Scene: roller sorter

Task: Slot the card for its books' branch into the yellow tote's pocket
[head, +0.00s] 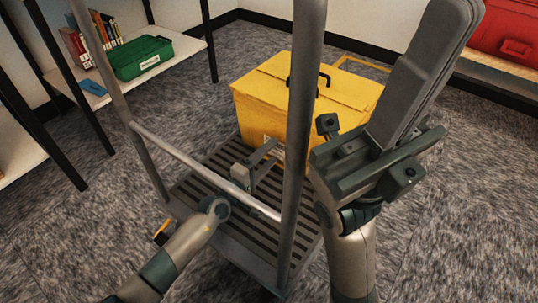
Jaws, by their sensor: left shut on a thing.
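The yellow tote (262,103) has a closed lid with a black handle and stands at the far end of the grey slatted cart (195,205). A pale patch, which looks like its pocket, shows low on its near face, partly hidden. My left gripper (270,157) reaches over the cart to just before that face. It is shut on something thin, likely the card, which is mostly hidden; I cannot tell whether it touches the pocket. My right gripper (367,155) is raised close to the camera at the right, its jaw state unclear.
The cart's tall grey posts (303,90) and crossbar (185,165) stand around my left arm. At the left, a white shelf (190,50) bears books (100,28), a green tote (140,58) and a blue card-like piece (92,87). A red tote (500,30) is at the right.

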